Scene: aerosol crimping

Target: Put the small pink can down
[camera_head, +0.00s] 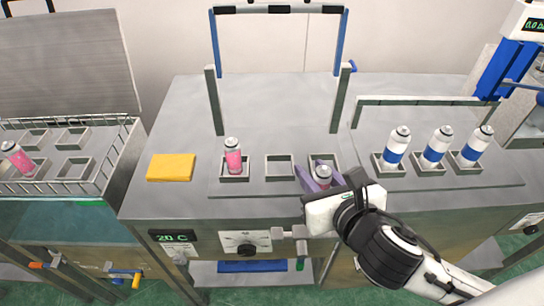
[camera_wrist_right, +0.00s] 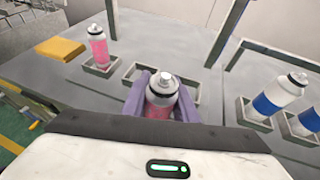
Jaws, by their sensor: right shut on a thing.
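The small pink can (camera_head: 322,177) with a silver top is held upright between the purple fingers of my right gripper (camera_head: 321,178). It also shows in the right wrist view (camera_wrist_right: 161,98), with the fingers on both sides of it. It is at the right-hand square holder (camera_head: 322,156) of the middle row. The fingers hide its base, so I cannot tell whether it rests in the holder. Another pink can (camera_head: 233,157) stands in the left holder of that row. The middle holder (camera_head: 279,157) is empty. My left gripper is not in view.
Several white-and-blue cans (camera_head: 435,148) stand in holders to the right. A yellow block (camera_head: 171,167) lies at the left of the bench. A wire-sided bath (camera_head: 105,165) at far left holds a tilted pink can (camera_head: 17,158). A blue-posted frame (camera_head: 217,45) rises behind the holders.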

